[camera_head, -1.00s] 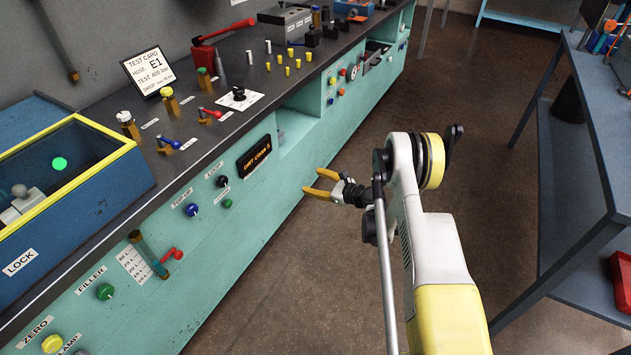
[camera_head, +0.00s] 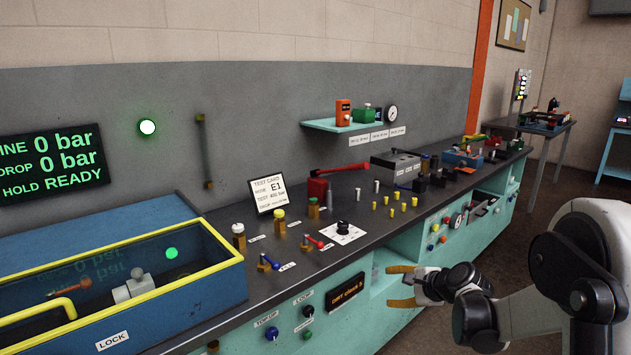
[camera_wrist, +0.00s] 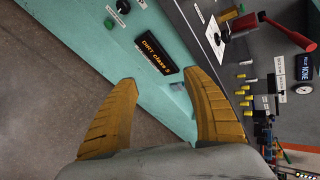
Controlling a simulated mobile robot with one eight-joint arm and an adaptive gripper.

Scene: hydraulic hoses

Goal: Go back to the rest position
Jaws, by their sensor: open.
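My gripper (camera_head: 402,287) is open and empty in the head view, in front of the turquoise bench front, right of the dark "DIRT class 5" display (camera_head: 346,291). In the wrist view, its two yellow fingers (camera_wrist: 165,115) are spread apart with nothing between them. The display (camera_wrist: 156,55) shows beyond the fingertips there. My arm is folded at the lower right of the head view.
The dark bench top (camera_head: 385,228) carries valves, fittings and a test card (camera_head: 267,194). A blue test box with a yellow rim (camera_head: 226,242) stands at left. A wall panel (camera_head: 54,159) reads 0 bar and READY. Open floor (camera_wrist: 45,95) lies beside the bench.

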